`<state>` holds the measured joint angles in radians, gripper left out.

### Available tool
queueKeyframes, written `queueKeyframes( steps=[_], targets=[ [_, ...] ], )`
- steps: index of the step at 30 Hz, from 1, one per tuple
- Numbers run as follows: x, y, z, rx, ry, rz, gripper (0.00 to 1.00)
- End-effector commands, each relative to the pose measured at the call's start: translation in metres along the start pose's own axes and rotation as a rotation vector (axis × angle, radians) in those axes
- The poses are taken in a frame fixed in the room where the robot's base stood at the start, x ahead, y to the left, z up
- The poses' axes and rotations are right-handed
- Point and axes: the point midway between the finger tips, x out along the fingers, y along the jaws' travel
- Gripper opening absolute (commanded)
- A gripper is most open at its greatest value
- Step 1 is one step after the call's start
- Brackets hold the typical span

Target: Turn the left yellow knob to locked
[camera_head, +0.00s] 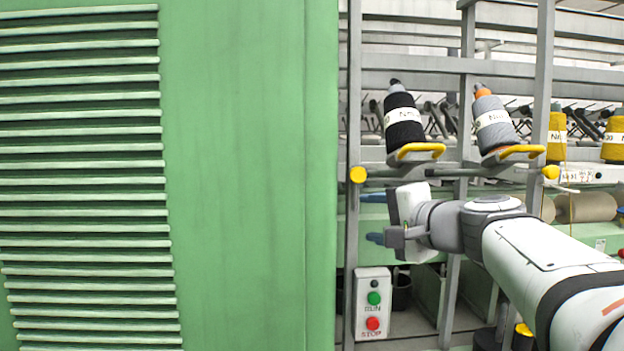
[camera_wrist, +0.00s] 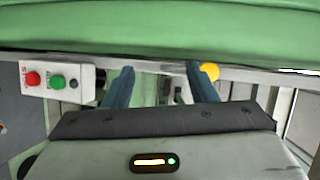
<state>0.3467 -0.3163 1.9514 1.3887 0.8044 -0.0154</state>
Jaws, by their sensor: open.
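The left yellow knob (camera_head: 357,174) is round and sits on the grey upright post beside the green cabinet. In the wrist view the yellow knob (camera_wrist: 209,72) shows just outside the right finger, partly behind it. Its locked or unlocked marking cannot be read. A second yellow knob (camera_head: 551,171) sits farther right on another post. My gripper (camera_head: 374,218) is open and empty, with its blue fingers pointing left, below and slightly right of the left knob. The open fingers also show in the wrist view (camera_wrist: 158,76), with the knob not between them.
A large green cabinet (camera_head: 240,180) fills the left side, close to the knob. A RUN/STOP box (camera_head: 373,304) hangs below my gripper. Black (camera_head: 403,120) and grey (camera_head: 493,122) yarn cones stand above on yellow-edged holders.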

Motion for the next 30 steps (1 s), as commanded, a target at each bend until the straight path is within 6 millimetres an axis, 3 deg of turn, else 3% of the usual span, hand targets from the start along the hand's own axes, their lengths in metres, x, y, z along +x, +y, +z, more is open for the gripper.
queueKeyframes(
  steps=[1, 3, 6, 10, 21, 30],
  targets=[
    [-0.004, -0.019, -0.012, 0.032, 0.026, -0.054, 0.52],
    [-0.008, -0.038, -0.023, 0.066, 0.048, -0.113, 0.52],
    [-0.011, -0.053, -0.031, 0.093, 0.064, -0.161, 0.52],
    [0.000, -0.059, -0.034, 0.104, 0.066, -0.175, 0.52],
    [0.054, -0.068, -0.038, 0.102, 0.067, -0.173, 0.52],
    [0.064, -0.069, -0.039, 0.101, 0.069, -0.173, 0.52]
  ],
)
